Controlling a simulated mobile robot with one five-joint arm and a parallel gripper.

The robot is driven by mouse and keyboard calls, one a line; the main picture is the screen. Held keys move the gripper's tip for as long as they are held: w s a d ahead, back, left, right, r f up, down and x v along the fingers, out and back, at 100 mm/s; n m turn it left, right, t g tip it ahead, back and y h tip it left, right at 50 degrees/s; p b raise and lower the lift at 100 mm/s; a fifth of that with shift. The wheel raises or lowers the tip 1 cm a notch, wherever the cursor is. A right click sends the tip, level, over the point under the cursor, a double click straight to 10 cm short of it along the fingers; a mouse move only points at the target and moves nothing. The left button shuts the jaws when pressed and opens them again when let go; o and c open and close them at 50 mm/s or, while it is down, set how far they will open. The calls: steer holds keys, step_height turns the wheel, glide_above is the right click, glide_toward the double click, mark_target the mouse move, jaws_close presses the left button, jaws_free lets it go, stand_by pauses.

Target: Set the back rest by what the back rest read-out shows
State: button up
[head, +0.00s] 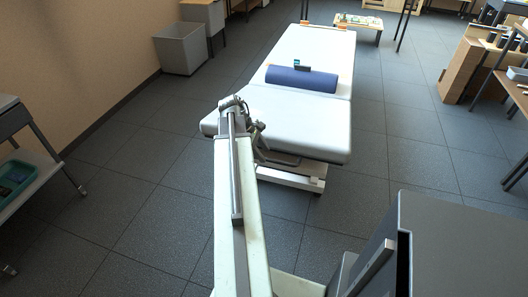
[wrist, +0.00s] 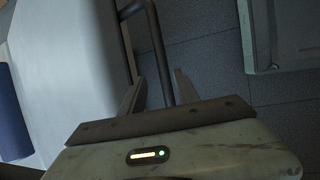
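A white padded couch (head: 298,118) stands ahead in the head view, its far part seeming slightly raised. A small dark device with a teal face (head: 301,65) is at the blue bolster on the couch; its face is too small to read. In the wrist view, my gripper (wrist: 158,76) is open, with one finger on each side of a dark bent bar (wrist: 158,45) beside the couch's white pad (wrist: 75,60). The bar runs between the fingers, seemingly apart from both. In the head view my arm hides much of the near couch end and the gripper's fingers.
The blue bolster (head: 301,79) lies across the couch. A grey bin (head: 181,49) stands at the back left, and a trolley with a green tray (head: 15,177) at the left edge. Dark tiled floor is clear on both sides of the couch.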

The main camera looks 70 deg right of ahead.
steer(key=p+v, duration=0.4)
steer(key=v, duration=0.1)
steer(key=shift+r, duration=0.45)
steer(key=shift+w+a+r+p, duration=0.1)
steer(key=shift+w+r+p, duration=0.15)
steer(key=shift+p, duration=0.2)
